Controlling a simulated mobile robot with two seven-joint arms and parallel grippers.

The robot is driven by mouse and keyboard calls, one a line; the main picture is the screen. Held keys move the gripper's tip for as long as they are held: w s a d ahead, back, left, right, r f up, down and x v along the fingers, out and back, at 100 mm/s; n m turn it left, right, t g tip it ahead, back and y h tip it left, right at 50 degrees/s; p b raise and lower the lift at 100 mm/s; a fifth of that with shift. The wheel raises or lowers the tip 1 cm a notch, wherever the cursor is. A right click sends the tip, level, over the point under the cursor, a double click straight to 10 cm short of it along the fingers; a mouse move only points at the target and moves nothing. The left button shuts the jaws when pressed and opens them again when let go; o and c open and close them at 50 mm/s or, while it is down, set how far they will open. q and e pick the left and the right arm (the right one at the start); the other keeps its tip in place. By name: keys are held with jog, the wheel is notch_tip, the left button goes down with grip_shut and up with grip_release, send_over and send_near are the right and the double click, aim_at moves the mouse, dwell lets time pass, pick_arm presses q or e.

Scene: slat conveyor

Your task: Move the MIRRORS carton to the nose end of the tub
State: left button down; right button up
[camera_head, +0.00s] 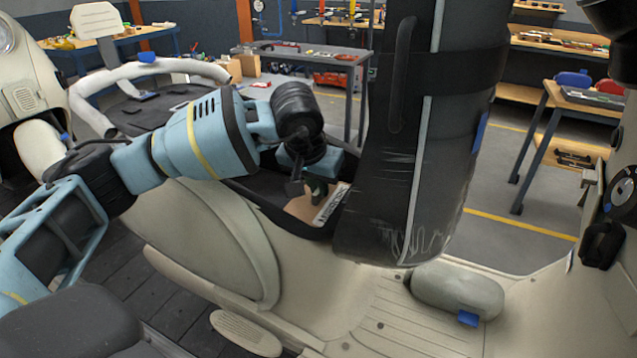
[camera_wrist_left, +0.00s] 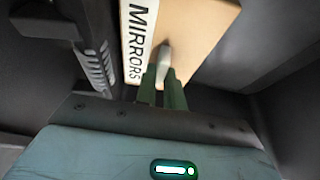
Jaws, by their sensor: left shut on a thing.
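The MIRRORS carton (camera_head: 304,208) is a tan box with a white printed label, inside the black tub (camera_head: 262,203) of the cream scooter. In the left wrist view the carton (camera_wrist_left: 200,38) fills the upper middle, its MIRRORS label running along its left side. My left gripper (camera_head: 319,188) reaches down into the tub and is shut on the carton. Its green fingers (camera_wrist_left: 166,88) show at the carton's near edge. The carton's underside is hidden, so I cannot tell whether it touches the tub floor. My right gripper is not in view.
The raised black seat (camera_head: 440,125) stands tall just right of the tub and hides part of it. A dark ribbed part (camera_wrist_left: 95,65) lies left of the carton in the left wrist view. The cream footboard (camera_head: 385,320) is in front. Workbenches stand behind.

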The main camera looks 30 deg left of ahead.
pick_arm(q)
jog(key=c, duration=1.4)
grip_release()
jog(key=v, duration=0.8)
jog(key=shift+f, duration=0.1)
